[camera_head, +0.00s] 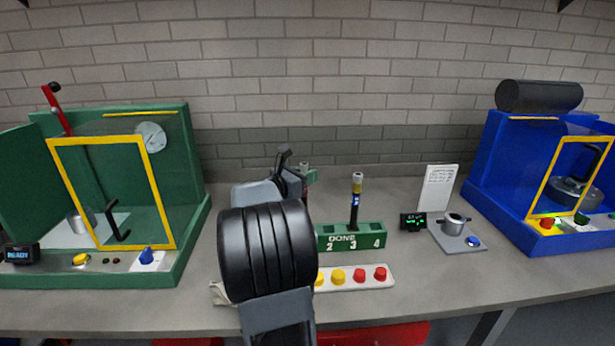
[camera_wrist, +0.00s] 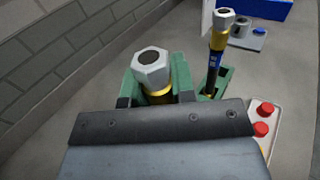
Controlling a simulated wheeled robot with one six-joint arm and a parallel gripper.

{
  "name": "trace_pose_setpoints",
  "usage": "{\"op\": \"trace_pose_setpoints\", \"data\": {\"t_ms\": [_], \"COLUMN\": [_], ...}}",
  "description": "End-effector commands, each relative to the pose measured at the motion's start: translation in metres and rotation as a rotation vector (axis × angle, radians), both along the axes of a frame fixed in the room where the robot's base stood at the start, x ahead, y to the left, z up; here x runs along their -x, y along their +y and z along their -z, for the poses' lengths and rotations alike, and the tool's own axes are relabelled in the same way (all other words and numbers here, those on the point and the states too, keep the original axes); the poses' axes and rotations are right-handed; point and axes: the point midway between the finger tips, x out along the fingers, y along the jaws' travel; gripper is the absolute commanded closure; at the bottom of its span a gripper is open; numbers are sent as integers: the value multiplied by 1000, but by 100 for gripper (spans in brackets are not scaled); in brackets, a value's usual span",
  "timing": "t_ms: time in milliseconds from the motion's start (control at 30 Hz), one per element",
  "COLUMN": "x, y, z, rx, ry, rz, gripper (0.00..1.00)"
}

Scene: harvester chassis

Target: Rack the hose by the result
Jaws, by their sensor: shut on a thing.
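My gripper (camera_head: 297,172) is shut on a hose, whose pale hex fitting (camera_wrist: 152,68) and gold collar show upright between the jaws in the wrist view. In the head view only its top (camera_head: 304,167) shows. The green rack (camera_head: 348,242), marked DONE with 2, 3 and 4 visible, stands on the bench to the right of my arm. A second dark hose (camera_head: 355,200) with a gold collar and blue band stands upright in it near 3; it also shows in the wrist view (camera_wrist: 217,45). The held hose's lower end is hidden, so I cannot tell whether it touches the rack.
A white strip with yellow and red buttons (camera_head: 381,274) lies before the rack. A small display (camera_head: 413,221), a cup fixture (camera_head: 456,228) and a white card (camera_head: 437,188) stand to its right. A green machine (camera_head: 185,150) is left, reading READY; a blue machine (camera_head: 495,150) is right.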

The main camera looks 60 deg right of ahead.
Motion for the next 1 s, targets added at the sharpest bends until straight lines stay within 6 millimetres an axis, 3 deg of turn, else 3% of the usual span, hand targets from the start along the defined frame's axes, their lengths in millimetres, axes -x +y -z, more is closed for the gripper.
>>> {"op": "trace_pose_setpoints", "data": {"t_ms": [1000], "x": [0], "y": [0], "z": [28], "rx": [1], "ry": [-1], "rz": [0], "gripper": [100]}}
